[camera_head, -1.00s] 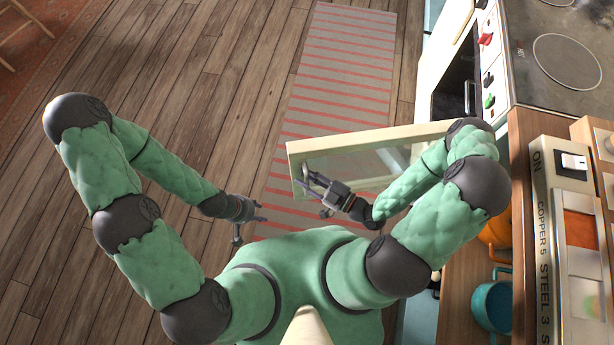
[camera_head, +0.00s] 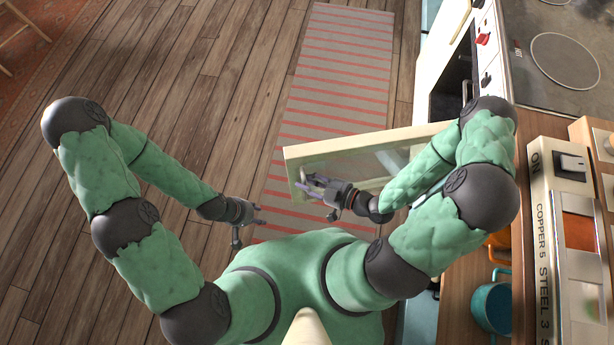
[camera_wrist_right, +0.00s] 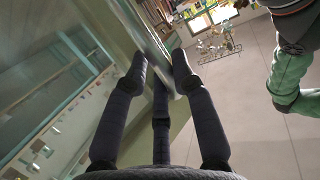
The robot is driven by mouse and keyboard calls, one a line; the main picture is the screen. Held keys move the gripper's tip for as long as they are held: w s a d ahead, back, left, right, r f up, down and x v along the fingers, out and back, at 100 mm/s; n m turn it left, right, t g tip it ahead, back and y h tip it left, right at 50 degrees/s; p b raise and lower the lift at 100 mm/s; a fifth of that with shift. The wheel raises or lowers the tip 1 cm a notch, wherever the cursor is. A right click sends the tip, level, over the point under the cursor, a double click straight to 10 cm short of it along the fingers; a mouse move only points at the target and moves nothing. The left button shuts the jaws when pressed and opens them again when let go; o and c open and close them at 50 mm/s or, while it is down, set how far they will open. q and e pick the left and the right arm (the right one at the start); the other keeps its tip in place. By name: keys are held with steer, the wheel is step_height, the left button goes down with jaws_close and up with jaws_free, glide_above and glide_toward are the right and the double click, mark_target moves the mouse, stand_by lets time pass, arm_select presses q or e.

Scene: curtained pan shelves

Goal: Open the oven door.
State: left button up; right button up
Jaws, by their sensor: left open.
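The oven door (camera_head: 385,138), a cream frame with a glass pane, stands swung out from the stove side, over the striped rug. Its glass also shows at the left of the right wrist view (camera_wrist_right: 60,95). My right gripper (camera_head: 308,186) is at the door's far left end, by the handle side. In the right wrist view its dark fingers (camera_wrist_right: 158,66) lie on either side of a pale strip of the door; whether they grip it is unclear. My left gripper (camera_head: 254,216) is open and empty, left of the door over the floor.
The stove (camera_head: 570,60) with its round hob and knobs is at the upper right. A wooden counter with labelled switches (camera_head: 570,165) and a teal pot (camera_head: 491,305) are at the right.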

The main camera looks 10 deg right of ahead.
mark_target(291, 160)
arm_select(q)
steer(key=shift+r, duration=0.25)
arm_select(e)
steer(key=r+t, duration=0.1)
steer(key=r, duration=0.2)
steer(key=r+t+y, duration=0.1)
steer(key=r, duration=0.1)
steer(key=w+r, duration=0.1)
steer(key=r, duration=0.2)
steer(key=shift+a+r+m+t, duration=0.25)
steer(key=shift+r+m+t, duration=0.05)
steer(key=shift+r+t, duration=0.1)
steer(key=f+g, duration=0.1)
steer(key=f, duration=0.1)
steer(key=s+f+g+h, duration=0.1)
steer(key=f, duration=0.2)
steer(key=s+f+g, duration=0.1)
steer(key=f, duration=0.2)
steer(key=shift+g+h, duration=0.3)
arm_select(q)
steer(key=shift+s+a+r+p, duration=0.15)
steer(key=shift+a+r+p, duration=0.05)
steer(key=shift+r+p, duration=0.35)
arm_select(e)
steer(key=s+d, duration=0.7)
steer(key=d, duration=0.3)
steer(key=shift+d+f, duration=0.2)
steer(key=shift+s, duration=0.1)
